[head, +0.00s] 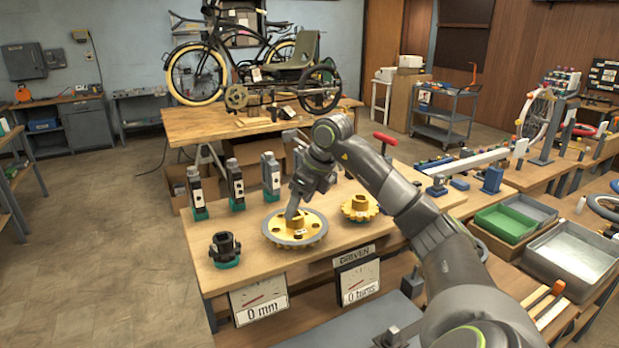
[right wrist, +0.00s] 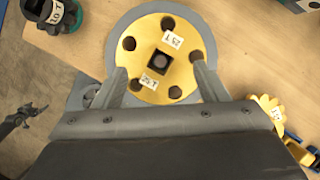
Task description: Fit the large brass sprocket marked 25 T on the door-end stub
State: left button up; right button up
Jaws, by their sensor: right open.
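The large brass sprocket (head: 309,235) lies flat on the near workbench, with a grey outer ring and a raised hub. In the right wrist view, its brass face (right wrist: 145,75) carries 25 T labels, round holes and a square central bore. My right gripper (right wrist: 160,85) is open, its two fingers apart over opposite sides of the sprocket; nothing shows clamped. In the head view, that gripper (head: 292,212) points down at the sprocket. A dark shape (right wrist: 14,122) at the wrist view's left edge may be my left gripper. I cannot pick out the door-end stub.
A smaller brass sprocket (head: 359,207) lies to the right, and a dark 10 T sprocket (head: 224,248) to the left. Upright tool posts (head: 235,185) stand behind. A trike (head: 285,75) is on the rear bench (head: 200,127). Green and grey trays (head: 505,222) are at right.

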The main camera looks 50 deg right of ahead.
jog(key=shift+p+x, duration=0.35)
jog(key=shift+x, duration=1.65)
jog(key=shift+c, duration=0.4)
jog(key=c, duration=1.3)
jog(key=shift+r+p, duration=1.85)
jog(key=shift+r, duration=1.5)
jog(key=shift+w, duration=0.1)
